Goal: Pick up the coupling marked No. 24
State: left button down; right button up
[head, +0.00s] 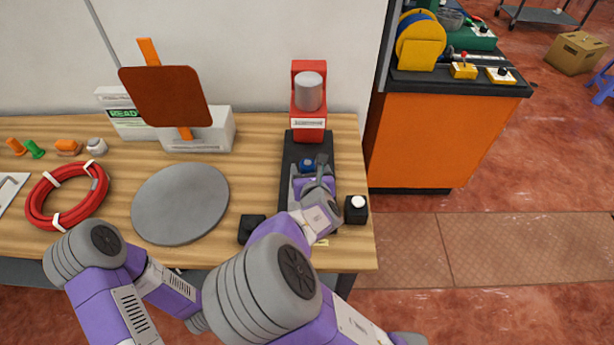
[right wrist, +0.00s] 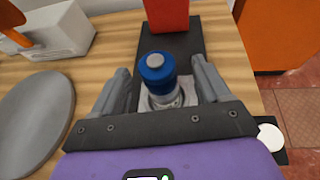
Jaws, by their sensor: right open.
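A blue-capped, silvery part (head: 307,165) stands on a dark tray in front of the red dispenser; it also shows in the right wrist view (right wrist: 157,75). It may be the coupling, but I can read no No. 24 on it. My right gripper (head: 313,180) is low over the tray and open. In the right wrist view its two grey fingers (right wrist: 162,88) stand apart on either side of the part, with gaps visible. The part's lower end is partly hidden behind the gripper's front edge. My left gripper is not in view.
The red dispenser (head: 309,125) stands at the tray's back end. The dark tray (head: 290,165) has a black block with a white button (head: 356,209) to its right. A grey disc (head: 180,204), red hose coil (head: 45,205) and small fittings (head: 67,147) lie left.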

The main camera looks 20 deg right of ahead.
aim_at(307, 162)
jog(key=b+x, duration=0.1)
jog(key=x, duration=0.3)
jog(key=shift+a+f, duration=0.15)
jog(key=shift+w+f+b, duration=0.1)
jog(key=shift+w+b, duration=0.2)
jog(key=shift+w, duration=0.1)
grip_shut()
